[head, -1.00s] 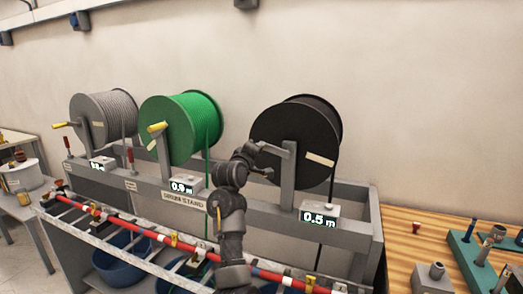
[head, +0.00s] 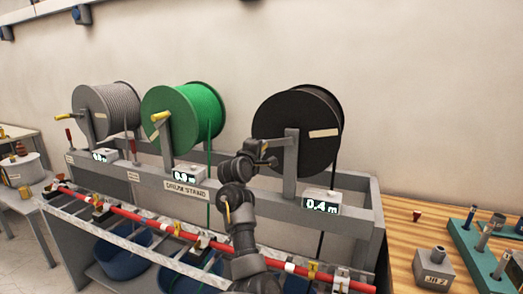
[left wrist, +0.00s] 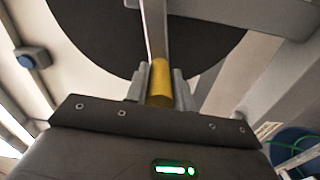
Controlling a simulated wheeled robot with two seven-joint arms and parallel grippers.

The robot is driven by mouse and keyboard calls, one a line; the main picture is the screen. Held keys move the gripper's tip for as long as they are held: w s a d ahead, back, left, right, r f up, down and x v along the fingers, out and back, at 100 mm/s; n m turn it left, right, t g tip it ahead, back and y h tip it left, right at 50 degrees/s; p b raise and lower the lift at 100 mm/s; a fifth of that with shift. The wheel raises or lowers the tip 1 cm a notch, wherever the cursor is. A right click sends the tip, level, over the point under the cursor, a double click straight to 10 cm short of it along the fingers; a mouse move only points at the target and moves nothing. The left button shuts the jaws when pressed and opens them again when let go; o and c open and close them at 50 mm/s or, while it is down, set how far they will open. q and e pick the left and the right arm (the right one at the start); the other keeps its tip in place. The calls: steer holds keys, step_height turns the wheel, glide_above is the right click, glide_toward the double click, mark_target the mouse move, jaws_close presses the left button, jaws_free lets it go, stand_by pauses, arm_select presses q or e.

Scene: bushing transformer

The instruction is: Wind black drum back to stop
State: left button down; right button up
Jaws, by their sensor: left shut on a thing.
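The black drum (head: 305,105) hangs on the right part of the drum stand, with a pale label (head: 324,133) on its face. The counter (head: 321,205) below it reads 0.4 m. A black cable (head: 321,240) runs down from the drum. My left gripper (head: 267,153) is at the drum's crank, left of its grey post (head: 291,165). In the left wrist view, its fingers (left wrist: 159,88) are shut on the yellow crank handle (left wrist: 160,78), with the black drum behind. My right gripper is in neither view.
A green drum (head: 185,115) and a grey drum (head: 105,110) stand to the left, each with a crank. A red pole (head: 145,220) lies along the stand's front rail, above blue tubs (head: 120,258). A wooden bench (head: 400,230) with fittings is at the right.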

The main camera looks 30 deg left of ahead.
arm_select(q)
steer(key=shift+f, duration=0.15)
steer(key=c, duration=1.2)
jaws_free()
steer(key=shift+a, duration=0.1)
steer(key=b+v, duration=0.5)
steer(key=v, duration=0.5)
steer(key=shift+s+b, duration=0.35)
